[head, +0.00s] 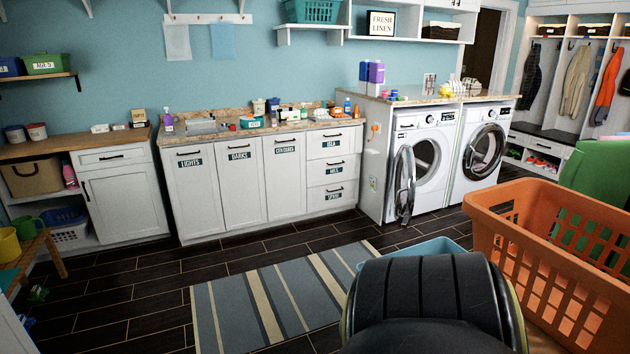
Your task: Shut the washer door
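Two white front-loading machines stand side by side under a granite counter against the far wall. The left machine (425,190) has its round door (405,185) swung wide open to the left, standing out from the front, and its drum opening shows. The right machine (473,185) has a dark round door (485,151) that looks closed. I cannot read any label that tells which one is the washer. Neither of my grippers is in view.
A striped rug (270,300) lies on the dark plank floor. An orange laundry basket (540,240) stands at the near right, with a light blue bin (425,249) low at the centre. White cabinets (205,200) line the wall left of the machines. Floor between rug and cabinets is clear.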

